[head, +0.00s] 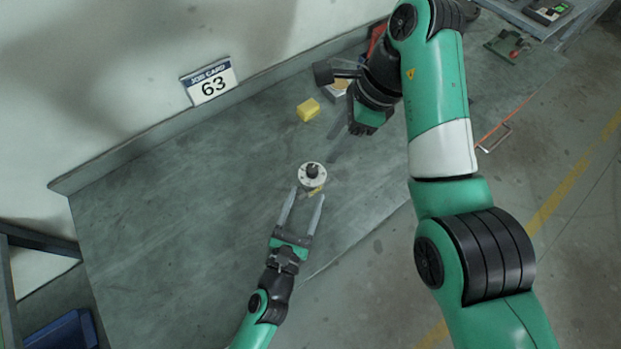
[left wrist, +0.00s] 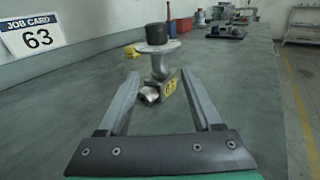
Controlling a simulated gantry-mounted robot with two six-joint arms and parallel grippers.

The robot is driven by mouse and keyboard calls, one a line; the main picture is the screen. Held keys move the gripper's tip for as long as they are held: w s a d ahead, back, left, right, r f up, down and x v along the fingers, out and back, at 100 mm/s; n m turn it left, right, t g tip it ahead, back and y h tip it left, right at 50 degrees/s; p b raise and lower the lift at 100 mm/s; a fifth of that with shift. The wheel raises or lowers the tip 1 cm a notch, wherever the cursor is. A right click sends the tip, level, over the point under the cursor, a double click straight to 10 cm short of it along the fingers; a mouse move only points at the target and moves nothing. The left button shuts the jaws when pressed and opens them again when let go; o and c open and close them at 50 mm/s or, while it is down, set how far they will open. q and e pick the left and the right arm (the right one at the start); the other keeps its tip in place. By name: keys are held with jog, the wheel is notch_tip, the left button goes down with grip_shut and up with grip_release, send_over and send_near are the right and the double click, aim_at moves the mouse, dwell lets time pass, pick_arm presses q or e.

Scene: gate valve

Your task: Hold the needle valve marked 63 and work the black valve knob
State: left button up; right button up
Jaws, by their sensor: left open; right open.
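The needle valve (left wrist: 161,75) stands upright on the grey-green bench, with a pale round flange, a metal body and a yellow tag that seems to read 63. Its black knob (left wrist: 156,33) is on top; in the head view the knob (head: 313,170) shows at the middle of the flange. My left gripper (head: 308,193) is open, its two fingers pointing at the valve from the near side. In the left wrist view the valve shows between and just beyond the fingertips, and I cannot tell if they touch it. My right gripper (head: 340,120) is open above the bench, up and right of the valve.
A job card (head: 210,82) reading 63 is on the back wall. A yellow block (head: 308,110) lies behind the valve. More items stand at the bench's far end, partly hidden by my right arm. The bench left of the valve is clear.

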aim_at(316, 168)
pick_arm(q)
jog(key=x, duration=0.9)
jog(key=shift+w+r, duration=0.1)
jog(key=shift+w, duration=0.05)
grip_shut()
dwell(1.0)
